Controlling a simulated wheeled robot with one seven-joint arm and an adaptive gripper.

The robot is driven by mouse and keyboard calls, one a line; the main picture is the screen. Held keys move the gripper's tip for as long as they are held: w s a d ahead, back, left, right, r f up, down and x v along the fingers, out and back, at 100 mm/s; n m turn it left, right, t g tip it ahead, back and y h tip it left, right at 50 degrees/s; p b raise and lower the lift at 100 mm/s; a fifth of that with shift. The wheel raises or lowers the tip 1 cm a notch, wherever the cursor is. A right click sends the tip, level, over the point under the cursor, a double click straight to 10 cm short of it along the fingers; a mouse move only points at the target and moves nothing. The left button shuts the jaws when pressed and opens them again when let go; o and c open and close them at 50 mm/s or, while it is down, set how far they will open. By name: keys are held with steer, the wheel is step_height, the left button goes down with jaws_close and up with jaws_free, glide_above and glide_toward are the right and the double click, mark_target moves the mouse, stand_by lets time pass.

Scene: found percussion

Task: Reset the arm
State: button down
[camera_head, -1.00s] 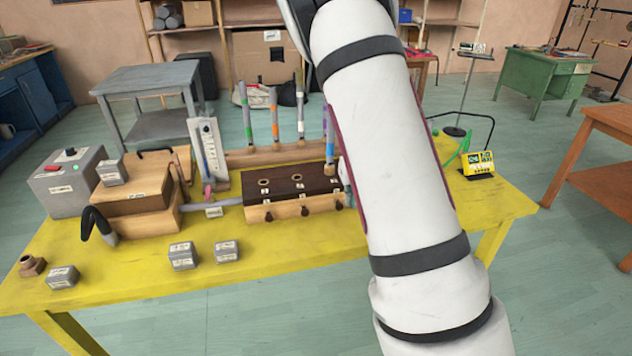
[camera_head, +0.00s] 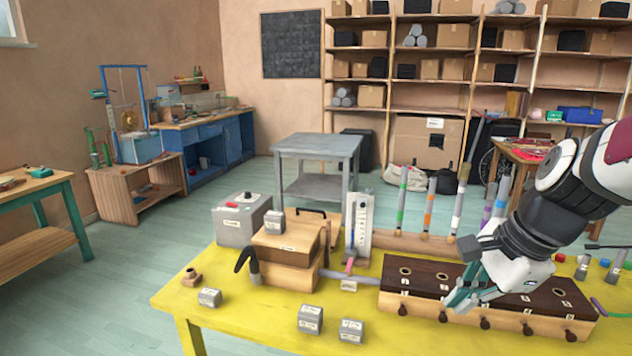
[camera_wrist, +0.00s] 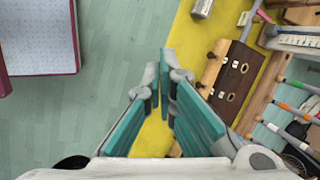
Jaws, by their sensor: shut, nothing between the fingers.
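My gripper (camera_head: 462,300) is at the right of the head view, its teal fingers pointing down and to the left. It appears in front of and above the dark-topped wooden box with holes (camera_head: 418,272); whether it touches the box is unclear. In the wrist view the teal fingers of my gripper (camera_wrist: 158,98) come together near their tips, with nothing between them. The yellow table (camera_head: 245,312) lies below, and its edge and the box (camera_wrist: 236,72) also show in the wrist view.
Small grey labelled blocks (camera_head: 310,319) stand along the table's front. A grey box with a red button (camera_head: 238,226), stacked wooden boxes (camera_head: 285,262) and a white gauge panel (camera_head: 358,226) stand left of the dark-topped box. Coloured upright tubes (camera_head: 428,208) stand behind it. Open floor lies left.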

steer(key=s+a+r+n+h, duration=0.1)
steer(key=s+r+n, duration=0.1)
steer(key=s+n, duration=0.6)
steer(key=s+a+r+n+h, duration=0.1)
steer(key=s+a+r+n, duration=0.1)
steer(key=s+n, duration=0.6)
steer(key=shift+a+n+t+h, duration=0.2)
steer(key=shift+n+t+h, duration=0.1)
steer(key=shift+n+t, duration=0.15)
